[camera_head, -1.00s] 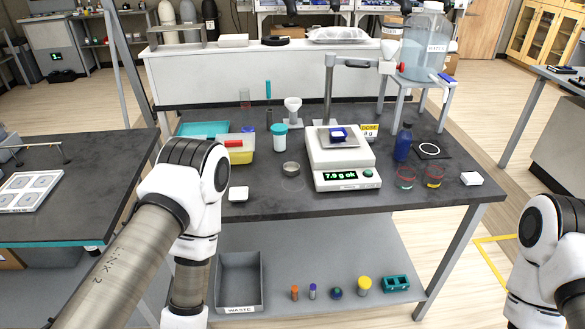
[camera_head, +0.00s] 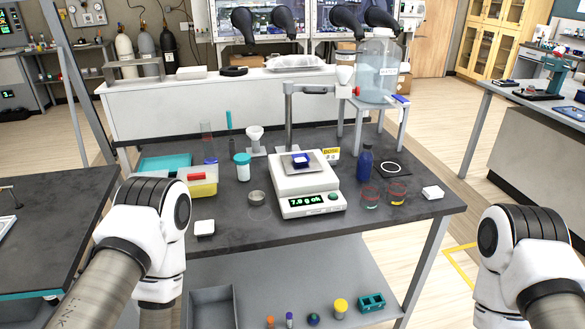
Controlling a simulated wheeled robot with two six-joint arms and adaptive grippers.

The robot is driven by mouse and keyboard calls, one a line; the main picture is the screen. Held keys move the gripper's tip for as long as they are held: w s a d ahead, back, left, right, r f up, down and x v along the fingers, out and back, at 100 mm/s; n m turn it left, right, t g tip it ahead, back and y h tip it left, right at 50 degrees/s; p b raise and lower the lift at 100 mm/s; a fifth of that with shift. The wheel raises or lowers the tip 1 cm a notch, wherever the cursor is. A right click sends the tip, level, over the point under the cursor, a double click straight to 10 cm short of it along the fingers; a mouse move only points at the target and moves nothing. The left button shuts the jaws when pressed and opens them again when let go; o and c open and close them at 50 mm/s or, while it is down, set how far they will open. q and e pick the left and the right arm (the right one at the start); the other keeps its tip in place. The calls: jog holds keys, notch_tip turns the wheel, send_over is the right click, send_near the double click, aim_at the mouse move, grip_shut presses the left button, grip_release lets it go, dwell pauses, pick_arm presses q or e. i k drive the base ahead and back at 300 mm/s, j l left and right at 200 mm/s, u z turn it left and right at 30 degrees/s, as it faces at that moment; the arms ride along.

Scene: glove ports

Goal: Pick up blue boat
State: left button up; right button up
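A small blue boat-shaped dish (camera_head: 300,160) sits on the pan of the white balance (camera_head: 306,186), whose green display appears to read 7.9 g ok. The dish looks like a weighing boat and seems to be the blue boat. My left arm comes in at the lower left and my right arm at the lower right, both well short of the balance. Neither gripper shows in the view.
A water tank (camera_head: 377,68) stands on a grey stand right of the balance. A waste bin (camera_head: 212,306) is on the lower shelf. The bench front is mostly clear.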

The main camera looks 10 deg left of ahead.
aim_at(302, 158)
jog(key=i+l, duration=0.15)
jog(key=l, duration=0.25)
jog(key=i+l+u, duration=0.1)
jog(key=l, duration=0.3)
jog(key=i+l, duration=0.25)
jog(key=l, duration=0.15)
jog(key=i+l, duration=0.15)
jog(key=l, duration=0.25)
jog(key=u, duration=0.05)
